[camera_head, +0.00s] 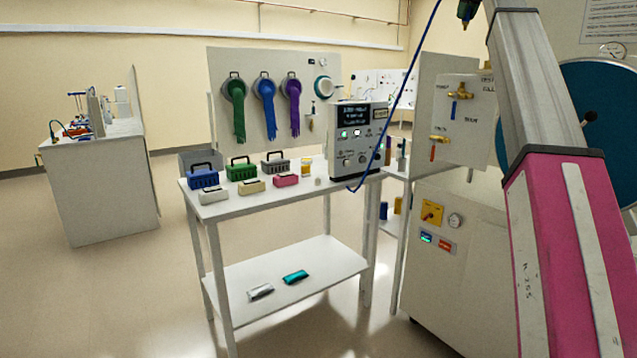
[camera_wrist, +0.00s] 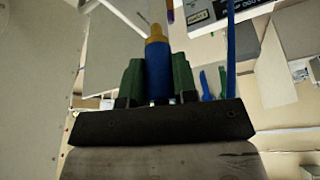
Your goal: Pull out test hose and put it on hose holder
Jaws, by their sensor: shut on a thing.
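In the wrist view my gripper (camera_wrist: 158,82) is shut on the blue end piece (camera_wrist: 158,75) of the test hose, between two green fingers. Its brass-coloured tip (camera_wrist: 156,34) sticks out beyond the fingers. In the head view a dark and green piece with a brass tip (camera_head: 466,12) at the top edge looks like the same gripper and hose end. The blue test hose (camera_head: 405,84) rises from the base of the grey tester box (camera_head: 355,140) and leaves the picture at the top. I cannot make out the hose holder for certain.
The white table (camera_head: 312,190) bears several small cases. At right stand a valve panel (camera_head: 477,140) with brass fittings and a white cabinet (camera_head: 460,262).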

